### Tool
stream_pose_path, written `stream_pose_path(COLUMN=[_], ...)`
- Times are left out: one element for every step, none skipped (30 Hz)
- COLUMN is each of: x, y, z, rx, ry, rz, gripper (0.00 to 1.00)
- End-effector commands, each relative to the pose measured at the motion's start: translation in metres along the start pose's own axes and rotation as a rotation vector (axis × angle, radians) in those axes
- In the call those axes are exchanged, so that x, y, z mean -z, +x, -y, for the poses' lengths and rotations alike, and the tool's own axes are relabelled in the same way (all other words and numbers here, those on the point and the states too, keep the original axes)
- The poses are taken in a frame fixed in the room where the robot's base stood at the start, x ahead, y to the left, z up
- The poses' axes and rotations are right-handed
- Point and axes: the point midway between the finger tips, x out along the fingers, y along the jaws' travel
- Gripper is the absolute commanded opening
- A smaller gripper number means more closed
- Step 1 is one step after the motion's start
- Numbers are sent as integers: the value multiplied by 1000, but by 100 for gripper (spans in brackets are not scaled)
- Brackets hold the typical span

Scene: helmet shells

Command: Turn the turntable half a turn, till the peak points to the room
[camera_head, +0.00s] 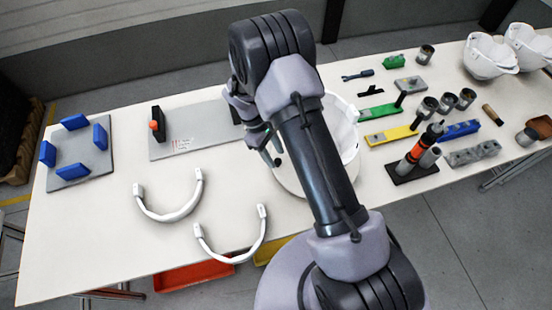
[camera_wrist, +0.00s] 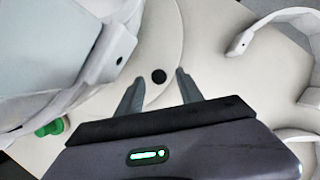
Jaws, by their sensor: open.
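The round white turntable (camera_head: 291,184) is on the table behind my arm, which hides much of it. In the wrist view its pale disc (camera_wrist: 168,28) carries a small black knob (camera_wrist: 158,76) near the rim. A white helmet shell (camera_head: 346,128) shows to the right of my arm, and its edge fills the left of the wrist view (camera_wrist: 112,45). The arm hides most of the shell, and I cannot tell which way the peak points. My gripper (camera_head: 270,156) is open, low over the turntable's left side. In the wrist view its fingers (camera_wrist: 158,88) stand apart, either side of the knob.
Two white curved bands (camera_head: 170,212) (camera_head: 232,256) lie at front left. A grey plate (camera_head: 188,138) with a black post and a blue-blocked fixture (camera_head: 82,153) are further left. Tools, cups and coloured blocks (camera_head: 379,111) crowd the right. More white shells (camera_head: 490,56) stand at far right.

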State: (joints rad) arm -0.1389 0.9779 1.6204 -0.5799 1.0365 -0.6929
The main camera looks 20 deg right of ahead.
Motion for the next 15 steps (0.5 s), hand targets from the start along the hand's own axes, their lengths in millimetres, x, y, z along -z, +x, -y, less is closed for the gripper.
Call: stream_pose_path(x=[0, 0, 0, 0, 0, 0, 0, 0, 0, 0, 0, 0, 0, 0, 0], y=[8, 12, 15, 17, 18, 19, 19, 19, 19, 19, 19, 19, 19, 19, 19], z=[0, 0, 0, 0, 0, 0, 0, 0, 0, 0, 0, 0, 0, 0, 0], rx=[0, 0, 0, 0, 0, 0, 0, -1, -1, -1, -1, -1, -1, -1, -1], ry=[1, 1, 0, 0, 0, 0, 0, 1, 1, 1, 1, 1, 1, 1, 1], rz=[1, 1, 0, -1, -1, -1, -1, -1, -1, -1, -1, -1, -1, -1, -1], gripper=[44, 44, 44, 44, 44, 44, 44, 44, 44, 44, 44, 44, 42, 36, 28])
